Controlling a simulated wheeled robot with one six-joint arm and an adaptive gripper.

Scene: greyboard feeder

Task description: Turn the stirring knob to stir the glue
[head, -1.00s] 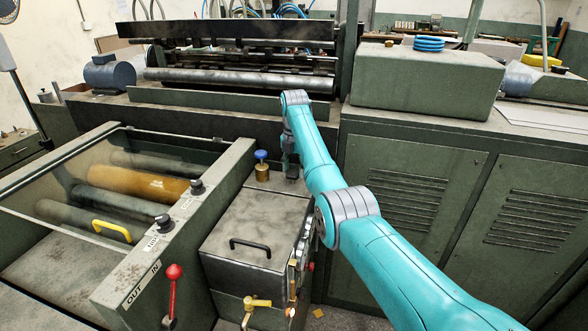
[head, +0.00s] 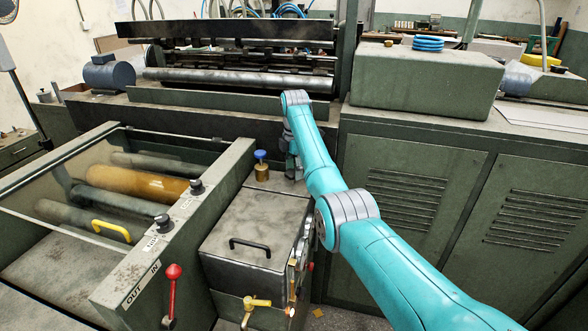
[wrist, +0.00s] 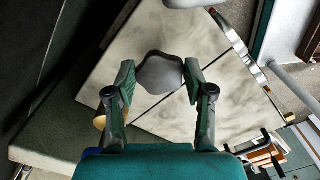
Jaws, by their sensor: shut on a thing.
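The stirring knob (wrist: 160,74) is a dark grey, lobed knob above the pale, stained lid of the glue tank (wrist: 200,35). In the wrist view, my gripper (wrist: 160,80) has one finger on each side of the knob and is shut on it. In the head view, my gripper (head: 293,168) is at the back right of the glue tank (head: 250,258), partly hidden by my arm. The knob cannot be made out there.
A brass fitting with a blue top (head: 261,166) stands just left of my gripper. The tank has a black handle (head: 250,246) and a brass tap (head: 254,304). The roller unit (head: 130,281) with a red lever (head: 172,290) is left; a green cabinet (head: 420,200) is right.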

